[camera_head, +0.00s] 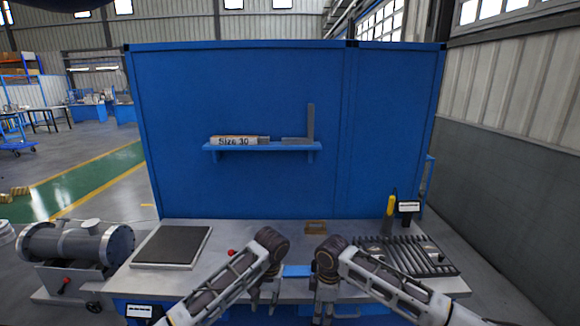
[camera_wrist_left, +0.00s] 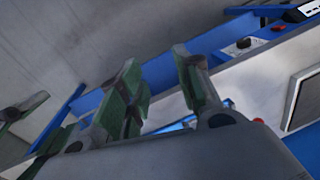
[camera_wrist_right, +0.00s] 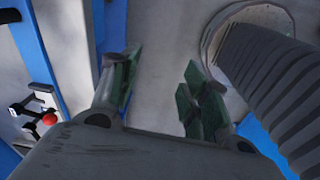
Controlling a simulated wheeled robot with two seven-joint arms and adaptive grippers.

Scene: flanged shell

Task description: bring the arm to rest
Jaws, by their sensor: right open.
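A grey flanged shell (camera_head: 75,244), a horizontal cylinder with a round flange at each end, lies on a stand at the left in the head view. My left gripper (camera_head: 264,296) hangs over the front of the bench, well to the right of the shell. In the left wrist view its green-padded fingers (camera_wrist_left: 160,85) are apart with nothing between them. My right gripper (camera_head: 323,308) hangs close beside it, pointing down. In the right wrist view its fingers (camera_wrist_right: 160,88) are open and empty.
The grey bench (camera_head: 215,262) carries a dark square plate (camera_head: 172,246) at left, a slatted dark rack (camera_head: 408,255) at right and a small brown block (camera_head: 316,227) at the back. A blue wall with a shelf (camera_head: 262,147) stands behind. A red button (camera_head: 232,253) is near my left forearm.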

